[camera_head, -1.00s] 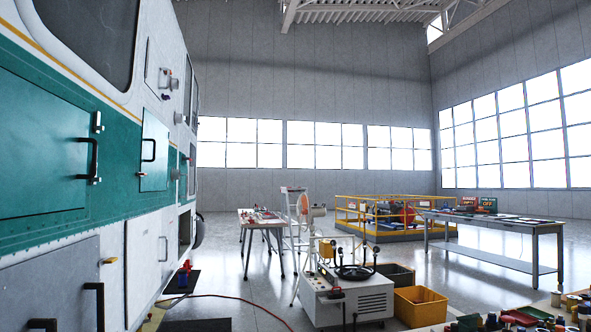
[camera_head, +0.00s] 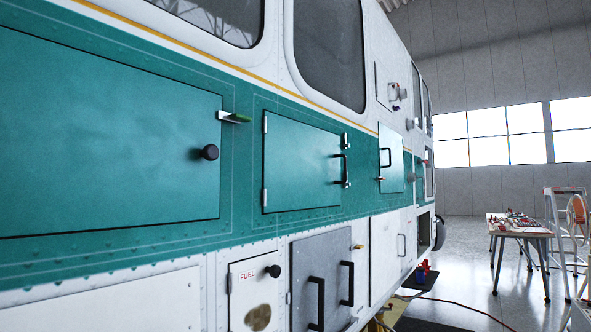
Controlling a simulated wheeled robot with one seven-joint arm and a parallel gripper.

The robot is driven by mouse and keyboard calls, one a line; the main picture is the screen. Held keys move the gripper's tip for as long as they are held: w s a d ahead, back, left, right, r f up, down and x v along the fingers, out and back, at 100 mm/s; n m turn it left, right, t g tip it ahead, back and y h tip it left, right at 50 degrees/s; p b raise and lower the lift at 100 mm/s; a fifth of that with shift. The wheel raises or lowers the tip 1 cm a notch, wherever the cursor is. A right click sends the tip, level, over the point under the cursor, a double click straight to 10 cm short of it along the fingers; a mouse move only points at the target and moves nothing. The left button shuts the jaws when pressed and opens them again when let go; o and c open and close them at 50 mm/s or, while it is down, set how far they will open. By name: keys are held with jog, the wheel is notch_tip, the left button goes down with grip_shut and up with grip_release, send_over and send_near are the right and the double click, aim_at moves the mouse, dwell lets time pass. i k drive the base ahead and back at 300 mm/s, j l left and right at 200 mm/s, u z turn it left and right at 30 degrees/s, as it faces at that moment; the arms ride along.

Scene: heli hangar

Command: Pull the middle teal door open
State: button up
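Several teal doors sit in a row along the teal band of the helicopter's side. The middle teal door (camera_head: 300,166) looks closed, with two hinges on its left edge. Its black vertical handle (camera_head: 345,169) is near the right edge, between two small metal latches. My gripper is not in view.
Below are a FUEL panel (camera_head: 256,296) with a black knob and a grey door (camera_head: 322,281) with two black handles. A table (camera_head: 517,233) and a fan (camera_head: 577,217) stand at the right. A red hose (camera_head: 465,310) crosses the floor.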

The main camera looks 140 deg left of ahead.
aim_at(301, 161)
jog(key=u, duration=0.85)
jog(key=i+l+u, duration=0.1)
jog(key=u, duration=0.8)
jog(key=l+u, duration=0.1)
jog(key=u, duration=0.75)
jog(key=l+u, duration=0.15)
jog(key=u, duration=0.3)
